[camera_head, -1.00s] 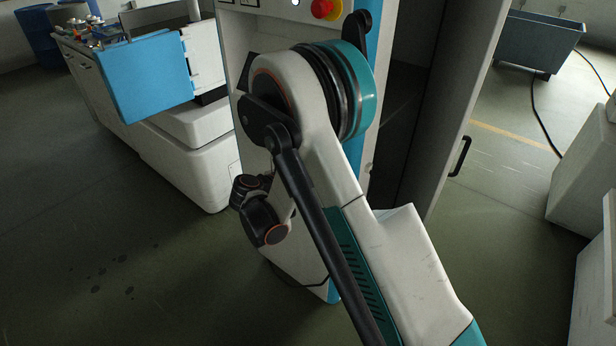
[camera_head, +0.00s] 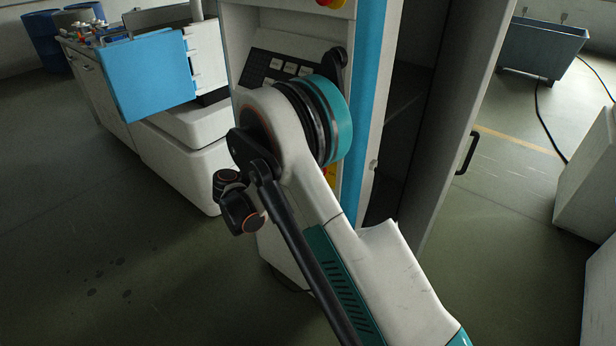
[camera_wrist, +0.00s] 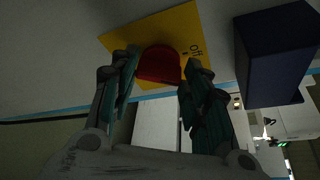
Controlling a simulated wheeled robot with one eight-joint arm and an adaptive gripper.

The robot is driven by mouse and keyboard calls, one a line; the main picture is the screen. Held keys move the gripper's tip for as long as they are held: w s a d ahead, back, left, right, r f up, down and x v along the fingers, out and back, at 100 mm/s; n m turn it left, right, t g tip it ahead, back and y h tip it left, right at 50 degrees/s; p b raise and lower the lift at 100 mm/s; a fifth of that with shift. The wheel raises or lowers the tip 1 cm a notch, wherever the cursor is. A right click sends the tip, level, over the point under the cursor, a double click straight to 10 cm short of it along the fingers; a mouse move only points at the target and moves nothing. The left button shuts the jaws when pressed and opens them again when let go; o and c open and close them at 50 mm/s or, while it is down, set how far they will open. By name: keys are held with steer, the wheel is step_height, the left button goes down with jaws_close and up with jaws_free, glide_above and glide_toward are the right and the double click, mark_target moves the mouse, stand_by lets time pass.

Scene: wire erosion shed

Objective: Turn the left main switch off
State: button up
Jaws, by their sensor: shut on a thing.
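The main switch is a red knob (camera_wrist: 158,65) on a yellow plate (camera_wrist: 182,22) in the wrist view. The word "Off" is printed on the plate to the right of the knob. My gripper (camera_wrist: 160,78) has its two teal fingers on either side of the knob, shut on it. The fingers and the tilted view leave the knob's exact angle unclear. In the head view my arm hides the gripper and most of the switch; only a small yellow and red bit of the plate (camera_head: 330,175) shows beside the arm on the white and blue cabinet.
A dark blue block (camera_wrist: 275,55) stands out close to the right finger in the wrist view. In the head view, a keypad (camera_head: 262,68) and a red button (camera_head: 331,2) are above on the cabinet. An open grey door (camera_head: 445,110) is at the right.

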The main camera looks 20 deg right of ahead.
steer(key=shift+w+a+f+n+h+b, duration=0.1)
steer(key=shift+f+n+h+b, duration=0.15)
steer(key=shift+n+h+b, duration=0.8)
steer(key=shift+w+f+n+h+b, duration=0.1)
steer(key=shift+f+n+h+b, duration=0.15)
steer(key=shift+n, duration=1.6)
steer(key=o, duration=1.1)
steer(key=shift+c, duration=0.2)
steer(key=v, duration=1.2)
steer(key=shift+w, duration=0.15)
